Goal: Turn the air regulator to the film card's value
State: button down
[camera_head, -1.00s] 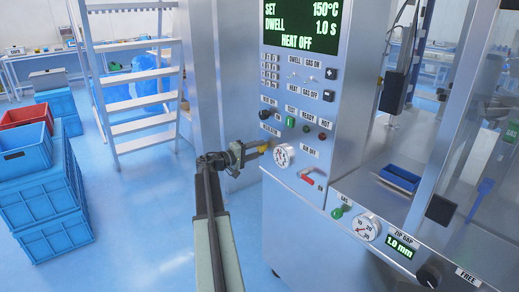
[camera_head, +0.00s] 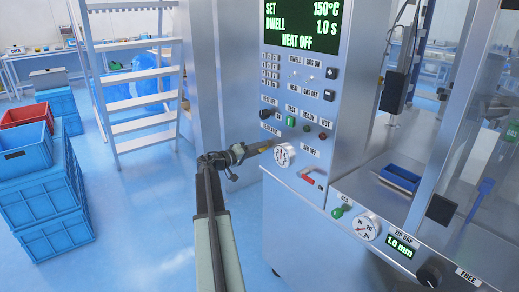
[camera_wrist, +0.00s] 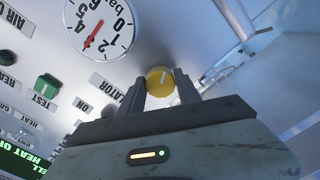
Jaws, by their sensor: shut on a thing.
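The air regulator's round yellow knob (camera_wrist: 160,84), with a pale mark line on its face, sits between the fingertips of my gripper (camera_wrist: 162,88) in the wrist view. My gripper is shut on it. In the head view my gripper (camera_head: 266,147) reaches the machine's front panel from the left and hides the knob. The pressure gauge (camera_wrist: 97,28), white with a red needle and marked in bar, is beside the knob. It also shows in the head view (camera_head: 284,155). The exact needle reading is hard to tell. I see no film card.
The panel carries a display (camera_head: 301,25) reading 150°C and 1.0 s. A red air lever (camera_head: 307,180) is below right of the gauge, and a green test button (camera_head: 291,121) is above. Blue crates (camera_head: 38,190) stand at left; the floor between is clear.

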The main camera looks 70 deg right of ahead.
jog(key=shift+s, duration=0.1)
jog(key=c, duration=0.9)
grip_release()
jog(key=shift+o, duration=0.2)
jog(key=shift+a, duration=0.1)
jog(key=v, duration=0.7)
jog(key=shift+w+a, duration=0.3)
